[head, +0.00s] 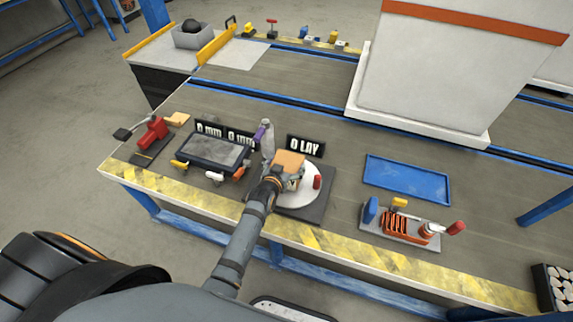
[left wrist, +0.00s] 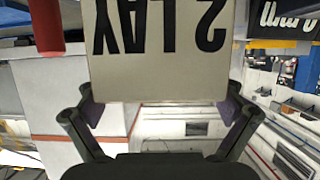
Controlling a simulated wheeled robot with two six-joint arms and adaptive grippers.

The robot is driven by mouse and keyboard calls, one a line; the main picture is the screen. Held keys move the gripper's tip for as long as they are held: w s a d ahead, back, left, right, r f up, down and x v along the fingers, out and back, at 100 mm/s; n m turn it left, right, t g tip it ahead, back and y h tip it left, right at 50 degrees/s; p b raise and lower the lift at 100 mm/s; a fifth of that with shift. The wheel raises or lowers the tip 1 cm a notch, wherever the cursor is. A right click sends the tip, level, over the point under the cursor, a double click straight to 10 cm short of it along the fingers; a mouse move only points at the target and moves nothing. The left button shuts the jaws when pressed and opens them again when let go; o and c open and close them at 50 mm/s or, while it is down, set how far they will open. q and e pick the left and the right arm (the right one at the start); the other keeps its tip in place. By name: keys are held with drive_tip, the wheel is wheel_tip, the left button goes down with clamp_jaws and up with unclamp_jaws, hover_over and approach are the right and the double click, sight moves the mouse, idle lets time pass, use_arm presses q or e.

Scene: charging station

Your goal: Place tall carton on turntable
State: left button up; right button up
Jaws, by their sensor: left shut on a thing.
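My left gripper (head: 284,180) is over the white round turntable (head: 309,197), which sits on a dark square base. In the left wrist view my left gripper (left wrist: 160,112) is shut on a pale carton (left wrist: 160,75) with "2 LAY" printed on it, upside down in that view. In the head view the carton's orange-tan top (head: 290,160) shows at the fingers. The arm hides its lower part, so I cannot tell whether it touches the turntable. A red cylinder (head: 317,182) stands on the turntable, right of the gripper. My right gripper is not in view.
A black sign (head: 306,146) and a purple-topped bottle (head: 267,138) stand behind the turntable. A dark framed tray (head: 215,152) with small clamps lies left. A blue tray (head: 408,178) and a tool rack (head: 395,228) are right. A large white machine (head: 440,75) stands behind.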

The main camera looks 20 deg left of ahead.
use_arm(q)
drive_tip(key=o, duration=1.3)
drive_tip(key=shift+f, duration=0.1)
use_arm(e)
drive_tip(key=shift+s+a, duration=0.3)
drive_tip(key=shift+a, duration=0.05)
use_arm(q)
drive_tip(key=shift+s+r+p, duration=0.2)
drive_tip(key=shift+r+p, duration=0.15)
drive_tip(key=shift+r, duration=0.05)
drive_tip(key=p+v, duration=0.7)
drive_tip(key=v, duration=0.4)
drive_tip(key=shift+s, duration=0.35)
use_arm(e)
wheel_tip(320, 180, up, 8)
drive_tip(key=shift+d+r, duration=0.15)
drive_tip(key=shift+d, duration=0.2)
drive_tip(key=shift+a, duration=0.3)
